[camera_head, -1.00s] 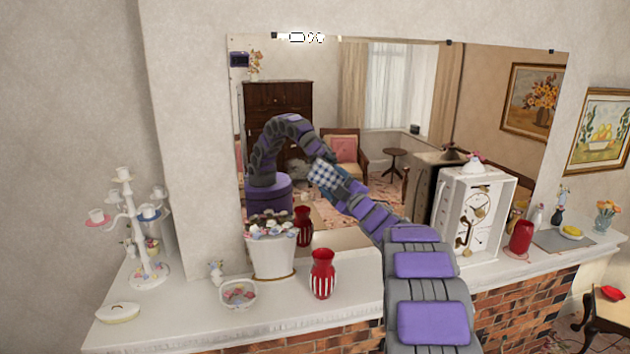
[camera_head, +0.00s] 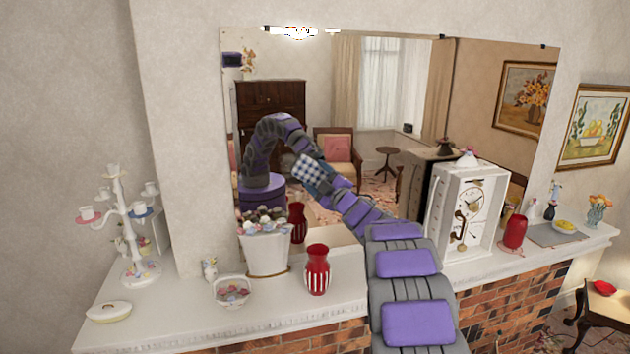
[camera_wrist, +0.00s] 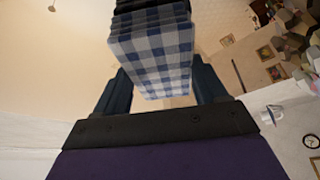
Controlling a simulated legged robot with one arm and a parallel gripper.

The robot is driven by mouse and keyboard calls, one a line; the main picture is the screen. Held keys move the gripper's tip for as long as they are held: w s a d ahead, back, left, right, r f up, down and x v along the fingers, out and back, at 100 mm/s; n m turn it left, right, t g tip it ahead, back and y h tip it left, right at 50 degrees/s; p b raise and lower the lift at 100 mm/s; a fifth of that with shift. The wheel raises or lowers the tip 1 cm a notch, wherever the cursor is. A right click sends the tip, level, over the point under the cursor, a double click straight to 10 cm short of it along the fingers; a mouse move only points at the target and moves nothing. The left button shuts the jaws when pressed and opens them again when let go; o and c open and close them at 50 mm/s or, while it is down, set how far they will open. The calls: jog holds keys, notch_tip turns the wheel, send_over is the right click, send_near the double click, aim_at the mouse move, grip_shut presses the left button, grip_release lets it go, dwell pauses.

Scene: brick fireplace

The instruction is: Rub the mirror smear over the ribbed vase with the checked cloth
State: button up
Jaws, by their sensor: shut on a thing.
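The checked cloth (camera_wrist: 152,50), blue and white, is folded between the fingers of my gripper (camera_wrist: 163,88) in the wrist view. In the head view the checked cloth (camera_head: 310,173) shows at the end of my arm, in front of the mirror (camera_head: 360,85). I cannot tell whether it touches the glass. The ribbed vase (camera_head: 317,272), red with white stripes, stands upright on the mantel, below the cloth. I cannot make out a smear on the glass above it. My arm and its reflection overlap around the cloth.
A white flower pot (camera_head: 265,254) and a small basket (camera_head: 233,292) stand left of the vase. A white candelabra (camera_head: 128,225) is farther left. A white clock case (camera_head: 468,212) and a red jar (camera_head: 514,232) stand to the right. The mantel (camera_head: 180,318) has bare room at front left.

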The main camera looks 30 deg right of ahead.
jog(key=shift+w+a, duration=0.1)
jog(key=shift+a, duration=0.15)
